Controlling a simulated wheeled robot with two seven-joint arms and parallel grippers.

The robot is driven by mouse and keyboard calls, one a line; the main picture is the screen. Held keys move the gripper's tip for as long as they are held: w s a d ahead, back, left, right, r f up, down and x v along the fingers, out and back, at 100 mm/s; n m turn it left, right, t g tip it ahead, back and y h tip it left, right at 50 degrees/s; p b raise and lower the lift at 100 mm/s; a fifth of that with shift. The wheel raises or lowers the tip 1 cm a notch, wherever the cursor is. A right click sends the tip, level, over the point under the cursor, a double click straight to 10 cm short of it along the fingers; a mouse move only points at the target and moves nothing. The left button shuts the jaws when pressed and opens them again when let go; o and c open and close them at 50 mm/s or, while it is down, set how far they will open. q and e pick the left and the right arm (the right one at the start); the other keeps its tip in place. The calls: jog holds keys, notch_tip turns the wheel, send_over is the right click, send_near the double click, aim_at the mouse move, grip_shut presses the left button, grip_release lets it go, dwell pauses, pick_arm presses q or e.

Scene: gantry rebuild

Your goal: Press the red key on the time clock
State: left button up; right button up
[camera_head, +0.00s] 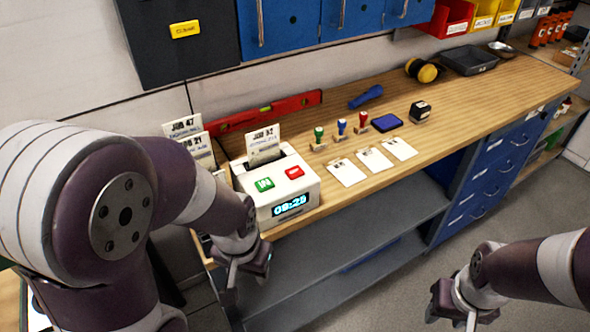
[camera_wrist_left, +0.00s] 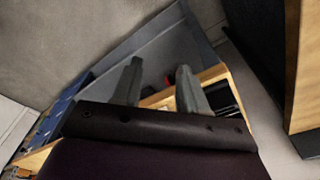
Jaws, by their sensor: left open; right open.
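The time clock (camera_head: 277,187) is a white box at the near left end of the wooden workbench. Its red key (camera_head: 294,172) is on the top face, right of a green key (camera_head: 264,184). Its display (camera_head: 293,206) reads about 09:29, and a job card (camera_head: 263,146) stands in its slot. My left gripper (camera_head: 247,272) is open below and in front of the clock, apart from it. In the left wrist view its two fingers (camera_wrist_left: 158,90) are spread with nothing between them. My right gripper (camera_head: 457,310) is open and empty over the floor at lower right.
The wooden workbench (camera_head: 455,105) carries several stamps (camera_head: 341,127), blank cards (camera_head: 373,159), an ink pad (camera_head: 387,122) and a red level (camera_head: 262,112). More job cards (camera_head: 190,140) stand left of the clock. A grey shelf (camera_head: 350,250) lies under the bench.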

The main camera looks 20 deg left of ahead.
pick_arm(q)
grip_shut()
dwell(1.5)
